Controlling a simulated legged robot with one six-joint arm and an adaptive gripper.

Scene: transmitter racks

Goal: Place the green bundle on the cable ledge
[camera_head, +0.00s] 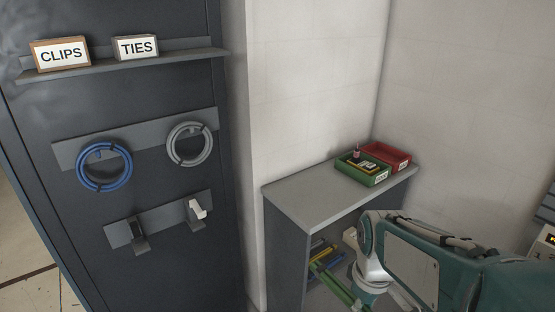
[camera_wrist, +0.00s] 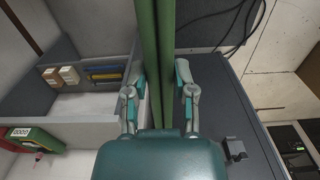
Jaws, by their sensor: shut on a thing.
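My gripper (camera_wrist: 158,80) is shut on the green bundle (camera_wrist: 157,35), long green rods running between its two fingers in the wrist view. In the head view the green bundle (camera_head: 336,287) slants across the open front of the low grey cabinet, and my arm hides part of it. Yellow and blue bundles (camera_head: 321,252) lie inside that cabinet. They also show in the wrist view (camera_wrist: 106,72), left of the gripper and apart from it. No ledge is labelled as the cable ledge, so I cannot tell which surface it is.
A green tray (camera_head: 362,176) and a red tray (camera_head: 391,155) stand on the cabinet top (camera_head: 318,195). The dark rack carries a shelf with CLIPS (camera_head: 61,55) and TIES (camera_head: 136,47) boxes, a blue coil (camera_head: 82,178) and a grey coil (camera_head: 171,149). The cabinet top's left part is clear.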

